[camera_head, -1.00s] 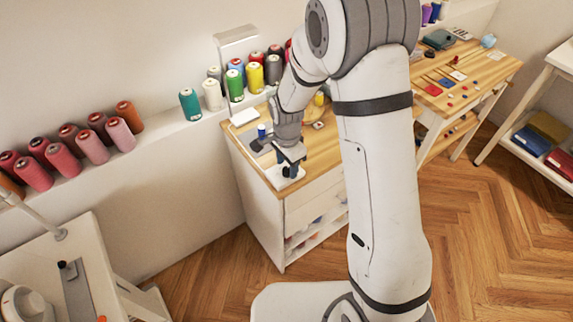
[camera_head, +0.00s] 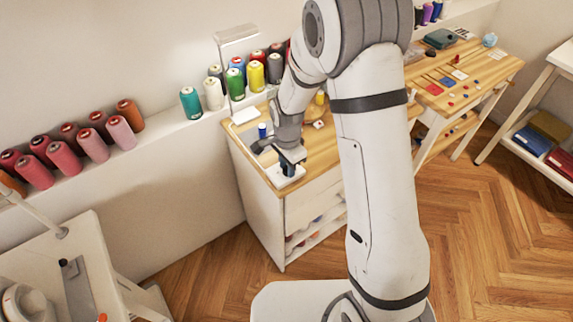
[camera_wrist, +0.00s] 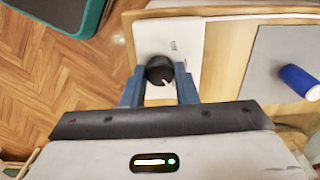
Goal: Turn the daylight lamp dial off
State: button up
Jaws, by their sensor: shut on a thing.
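The daylight lamp dial is a round black knob (camera_wrist: 159,70) with a white pointer mark, on a white plate (camera_wrist: 152,36) in the wrist view. The pointer slants toward the lower right in that view. My gripper (camera_wrist: 160,84) has its two blue fingers on either side of the knob and is shut on it. In the head view my gripper (camera_head: 288,170) is down at the white plate (camera_head: 278,180) on the front left corner of the wooden cabinet top. The knob is hidden there behind the fingers.
A blue spool (camera_wrist: 298,81) stands on a grey mat (camera_wrist: 276,62) beside the plate. Several thread cones (camera_head: 236,84) line the wall ledge behind the cabinet (camera_head: 265,222). A wooden worktable (camera_head: 490,66) stands at the right, with open floor before it.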

jog(key=shift+f+n, duration=0.1)
jog(key=shift+n, duration=0.3)
jog(key=n+b, duration=0.2)
jog(key=n, duration=0.1)
jog(key=shift+s+n, duration=0.1)
jog(key=shift+n, duration=0.3)
jog(key=n+b, duration=0.2)
jog(key=n, duration=0.4)
jog(key=shift+b, duration=0.35)
jog(key=n+b, duration=0.1)
jog(key=n, duration=0.4)
jog(key=shift+n, duration=0.4)
jog(key=n+b, duration=0.1)
jog(key=n, duration=0.4)
jog(key=shift+n, duration=0.3)
